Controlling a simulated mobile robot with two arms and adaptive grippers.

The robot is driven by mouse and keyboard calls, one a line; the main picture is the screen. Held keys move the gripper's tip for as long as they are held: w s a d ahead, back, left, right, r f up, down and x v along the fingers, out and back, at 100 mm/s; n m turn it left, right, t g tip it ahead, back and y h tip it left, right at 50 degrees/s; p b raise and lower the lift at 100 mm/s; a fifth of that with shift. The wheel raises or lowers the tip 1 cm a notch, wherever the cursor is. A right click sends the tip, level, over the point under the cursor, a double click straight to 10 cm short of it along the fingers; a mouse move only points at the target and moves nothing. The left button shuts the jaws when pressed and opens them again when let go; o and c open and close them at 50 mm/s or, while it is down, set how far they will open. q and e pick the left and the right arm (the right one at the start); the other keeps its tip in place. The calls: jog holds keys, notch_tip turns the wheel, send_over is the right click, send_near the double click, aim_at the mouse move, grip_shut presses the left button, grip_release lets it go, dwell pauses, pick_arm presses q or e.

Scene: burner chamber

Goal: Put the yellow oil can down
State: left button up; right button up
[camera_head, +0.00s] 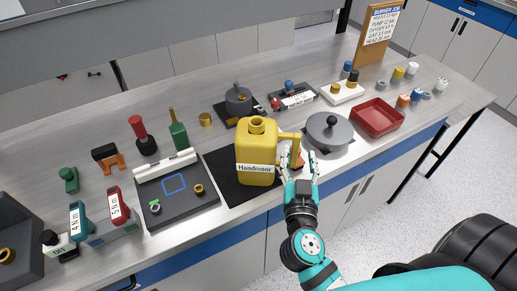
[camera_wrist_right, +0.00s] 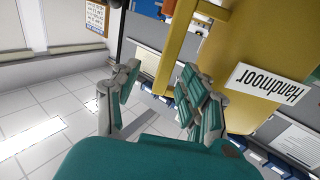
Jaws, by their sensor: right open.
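The yellow oil can (camera_head: 257,150), labelled "Handmoor", stands upright on a black mat (camera_head: 222,165) near the front edge of the bench. Its handle (camera_head: 291,140) points right, toward my right gripper (camera_head: 298,168). The gripper is open at the lower handle, its fingers spread. In the right wrist view, the can (camera_wrist_right: 255,45) fills the upper right, and the handle shows beyond the gap of the open gripper (camera_wrist_right: 160,92). Whether the fingers touch the handle cannot be told. My left gripper is not in view.
Left of the mat lies a dark tray (camera_head: 180,207) with small rings. Right of the gripper are a grey lidded pan (camera_head: 329,133) and a red tray (camera_head: 377,117). A dark pot (camera_head: 238,100) stands behind the can. The bench's front edge is close.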

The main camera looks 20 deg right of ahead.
aim_at(297, 149)
jog(key=x, duration=0.4)
jog(key=shift+w+a+f, duration=0.1)
jog(key=shift+w+f, duration=0.05)
jog(key=shift+w, duration=0.25)
jog(key=shift+s, duration=0.1)
jog(key=shift+c, duration=0.2)
grip_shut()
